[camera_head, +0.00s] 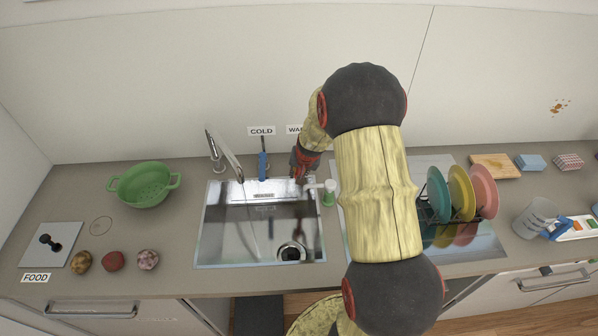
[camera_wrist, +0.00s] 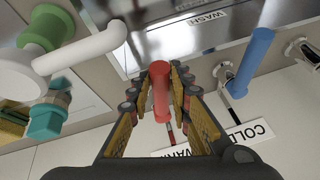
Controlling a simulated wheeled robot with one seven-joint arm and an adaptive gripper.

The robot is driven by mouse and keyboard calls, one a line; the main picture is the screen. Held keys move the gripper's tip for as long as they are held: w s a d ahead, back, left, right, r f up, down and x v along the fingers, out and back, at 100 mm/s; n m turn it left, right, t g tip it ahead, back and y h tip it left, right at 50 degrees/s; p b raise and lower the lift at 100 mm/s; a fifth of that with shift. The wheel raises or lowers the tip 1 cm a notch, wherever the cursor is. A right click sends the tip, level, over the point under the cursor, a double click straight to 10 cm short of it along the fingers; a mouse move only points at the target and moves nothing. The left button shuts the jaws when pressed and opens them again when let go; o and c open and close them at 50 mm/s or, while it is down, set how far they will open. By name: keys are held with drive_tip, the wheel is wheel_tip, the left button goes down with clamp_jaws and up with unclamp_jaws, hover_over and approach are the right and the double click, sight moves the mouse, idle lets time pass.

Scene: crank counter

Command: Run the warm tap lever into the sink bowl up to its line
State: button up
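In the head view my gripper (camera_head: 302,168) is behind the sink's back edge, and my arm partly hides the WARM label (camera_head: 294,129). The blue cold lever (camera_head: 262,165) stands to the left, under the COLD label (camera_head: 261,131). The chrome spout (camera_head: 226,155) leans over the sink bowl (camera_head: 222,244). A round dark drain (camera_head: 290,253) shows in the bowl. I cannot make out the fill line or a water level.
A white spout with a green base (camera_head: 328,197) stands close right of my gripper. A dish rack with coloured plates (camera_head: 461,193) is further right.

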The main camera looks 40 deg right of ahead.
drive_tip(key=o, duration=0.4)
drive_tip(key=shift+r, duration=0.1)
drive_tip(key=v, duration=1.1)
drive_tip(key=shift+s+r, duration=0.25)
drive_tip(key=shift+r, duration=0.1)
drive_tip(key=s+a+r+n+b, duration=0.2)
drive_tip(key=s+a+r+n, duration=0.1)
drive_tip(key=s+a, duration=0.4)
drive_tip(key=s+a+r+n+y+b, duration=0.1)
drive_tip(key=s+a+r, duration=0.4)
drive_tip(key=a, duration=0.5)
drive_tip(key=s+a+r+n+t+b, duration=0.1)
drive_tip(key=s+a+r+n+b, duration=0.2)
drive_tip(key=s+a, duration=0.5)
drive_tip(key=shift+s+a+r+n+y+b, duration=0.15)
drive_tip(key=shift+s+r+n+y+b, duration=0.1)
drive_tip(key=shift+s+n, duration=0.35)
drive_tip(key=shift+s+a+r+n+y+b, duration=0.15)
drive_tip(key=shift+s+r+n, duration=0.1)
drive_tip(key=shift+s+n, duration=0.3)
